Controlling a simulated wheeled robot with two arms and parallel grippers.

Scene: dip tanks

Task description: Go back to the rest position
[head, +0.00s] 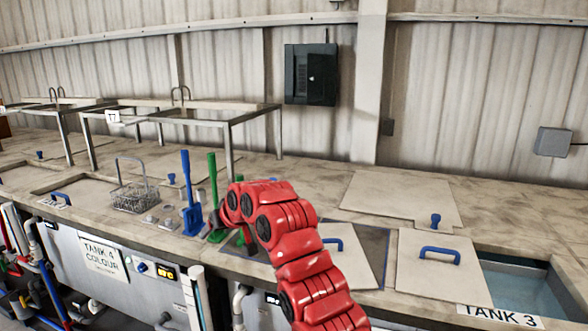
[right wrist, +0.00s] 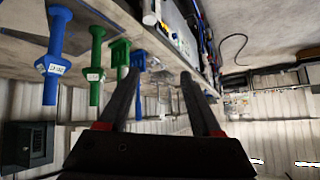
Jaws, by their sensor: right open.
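My right arm reaches up from the bottom of the head view, red and bent, and its hand end is beside the blue upright tool (head: 187,190) and the green upright tool (head: 213,183) on the counter. The fingertips are hard to make out there. In the right wrist view my right gripper (right wrist: 160,76) has its two dark fingers spread apart with nothing held between them. Blue and green handles, including a blue one (right wrist: 54,70) and a green one (right wrist: 96,70), show left of and close behind the fingers. My left gripper is in neither view.
A wire basket (head: 135,198) stands on the counter to the left. Tank 3 (head: 525,290) is partly uncovered at the right, showing liquid beside a lid (head: 440,277) with a blue handle. Metal frames (head: 230,118) stand at the back left. Hoses and pipes run along the lower left front.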

